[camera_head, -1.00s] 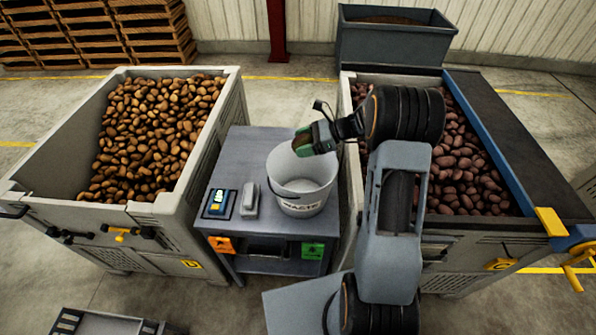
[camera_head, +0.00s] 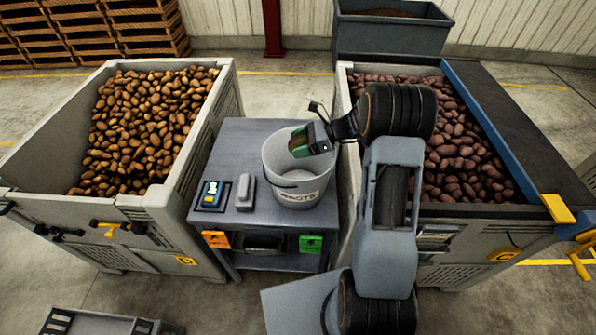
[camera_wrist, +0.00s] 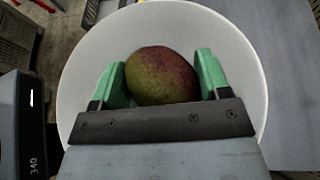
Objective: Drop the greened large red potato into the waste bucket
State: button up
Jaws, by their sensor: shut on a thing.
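The greened large red potato (camera_wrist: 162,75) is held between the two green fingers of my gripper (camera_wrist: 160,82) in the wrist view. Its skin is green at the left and front and reddish at the top right. The white waste bucket (camera_head: 302,189) stands on the grey table, with lettering on its front. My gripper (camera_head: 298,145) is over the bucket's opening, tilted down to the left, in the head view. In the wrist view the bucket's pale inside (camera_wrist: 95,60) surrounds the potato. In the head view the potato is mostly hidden by the fingers.
The grey table (camera_head: 238,150) also bears a scale-like device (camera_head: 211,195) and a grey block (camera_head: 246,192). A crate of brown potatoes (camera_head: 190,175) stands left, a crate of red potatoes (camera_head: 343,110) right. A dark grey bin (camera_head: 392,38) is behind.

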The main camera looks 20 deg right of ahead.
jog(key=o, duration=1.1)
jog(key=shift+o, duration=0.2)
jog(key=b+v, duration=0.2)
jog(key=v, duration=1.1)
jog(key=shift+d+r+b, duration=0.15)
jog(key=shift+d+b, duration=0.15)
jog(key=shift+d, duration=0.1)
jog(key=shift+s, duration=0.1)
jog(key=s+a+r+n+h, duration=0.1)
jog(key=s+a+n+h, duration=0.5)
jog(key=s+n, duration=0.4)
jog(key=s+a+r+n+t+h, duration=0.1)
jog(key=s+a+r+n+h, duration=0.1)
jog(key=s+a+n+h, duration=0.4)
jog(key=s+n+h, duration=0.1)
jog(key=s+n, duration=0.3)
jog(key=shift+s+a+r+t, duration=0.2)
jog(key=shift+a+r+t, duration=0.05)
jog(key=shift+t, duration=0.05)
